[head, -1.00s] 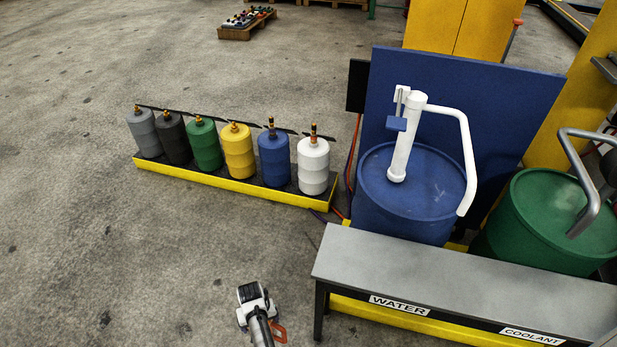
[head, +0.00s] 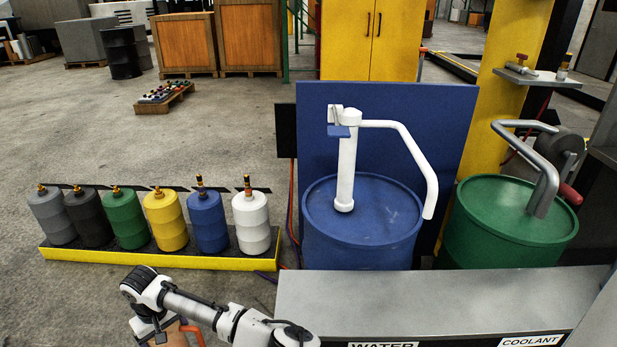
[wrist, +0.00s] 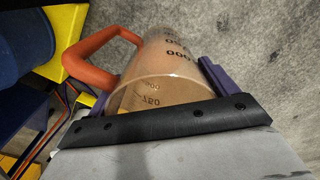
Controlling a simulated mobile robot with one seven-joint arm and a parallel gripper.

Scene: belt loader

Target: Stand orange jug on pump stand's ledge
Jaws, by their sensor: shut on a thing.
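The orange jug (wrist: 170,85) shows in the wrist view as a translucent, orange-tinted vessel with dark volume marks and an orange handle on its left. My gripper (wrist: 165,100) is shut on it, with purple fingers at both sides. In the head view the jug (head: 178,337) is partly visible at the lower edge, mostly hidden by my arm. The pump stand's ledge (head: 420,295) is the flat grey top labelled WATER and COOLANT, in front of the blue and green drums. Its visible top is bare. The jug is left of the ledge and apart from it.
A blue drum (head: 350,245) with a white pump (head: 346,170) stands behind the ledge. A green drum (head: 510,225) with a grey spout is at right. Several small drums stand in a yellow-edged tray (head: 160,262) at left. Open floor lies beyond that tray.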

